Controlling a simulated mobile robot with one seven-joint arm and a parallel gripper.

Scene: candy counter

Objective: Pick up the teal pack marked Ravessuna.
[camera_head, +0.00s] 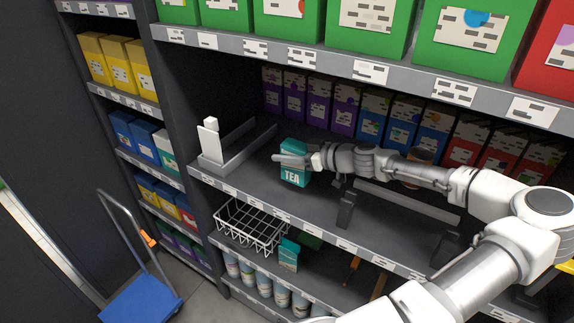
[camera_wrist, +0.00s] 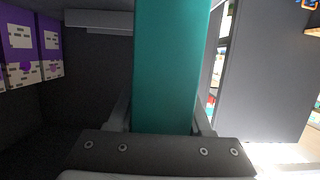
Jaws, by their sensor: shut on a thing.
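In the wrist view the teal pack (camera_wrist: 170,65) stands between the two fingers of my gripper (camera_wrist: 163,112). I cannot tell whether the pack's base touches the shelf. Another teal pack (camera_head: 288,255) is on the lower shelf, beside a wire basket.
A white stand (camera_head: 210,143) with a low rail is left of the held pack. Purple, blue and red boxes line the back. The white wire basket (camera_head: 250,226) and several cans are below. A shelf with green boxes is above. A blue trolley (camera_head: 143,300) stands at lower left.

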